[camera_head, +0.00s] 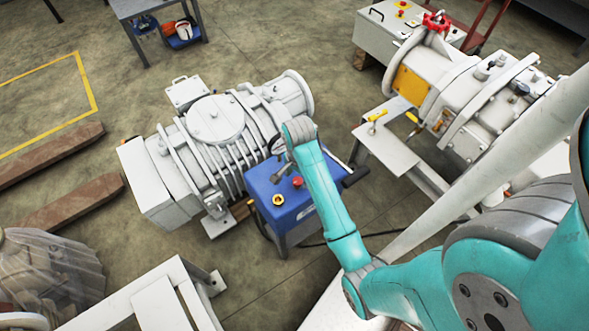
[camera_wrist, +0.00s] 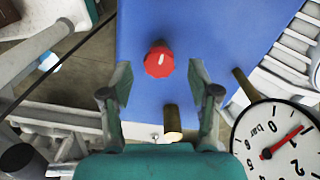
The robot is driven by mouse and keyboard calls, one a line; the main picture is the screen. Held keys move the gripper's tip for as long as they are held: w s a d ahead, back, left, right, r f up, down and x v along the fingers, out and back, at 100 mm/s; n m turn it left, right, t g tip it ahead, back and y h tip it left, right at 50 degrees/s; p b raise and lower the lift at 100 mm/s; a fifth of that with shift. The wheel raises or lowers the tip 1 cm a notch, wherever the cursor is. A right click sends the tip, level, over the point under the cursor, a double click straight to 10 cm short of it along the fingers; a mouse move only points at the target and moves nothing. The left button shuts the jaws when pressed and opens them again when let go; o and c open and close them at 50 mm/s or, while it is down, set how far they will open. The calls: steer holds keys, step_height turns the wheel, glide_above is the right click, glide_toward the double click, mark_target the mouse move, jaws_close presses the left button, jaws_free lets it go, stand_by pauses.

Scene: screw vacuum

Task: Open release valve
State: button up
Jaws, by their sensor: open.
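A round red knob (camera_wrist: 159,62) with a white pointer mark sits on a blue panel in the wrist view. A red knob (camera_head: 297,181) also shows on top of the blue box (camera_head: 279,223) in the head view. My gripper (camera_wrist: 160,80) is open and empty; its fingers stand left and right of the red knob in the picture, apart from it. In the head view my gripper (camera_head: 283,167) is above the blue box, partly hidden by my wrist. Other valve-like parts are a red handwheel (camera_head: 436,21) and a yellow handle (camera_head: 378,115). Which one is the release valve is not labelled.
A pressure gauge (camera_wrist: 282,146) marked bar is close at the lower right of the wrist view.

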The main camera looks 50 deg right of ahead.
steer(key=shift+f, duration=0.7)
steer(key=c, duration=1.2)
steer(key=shift+o, duration=0.2)
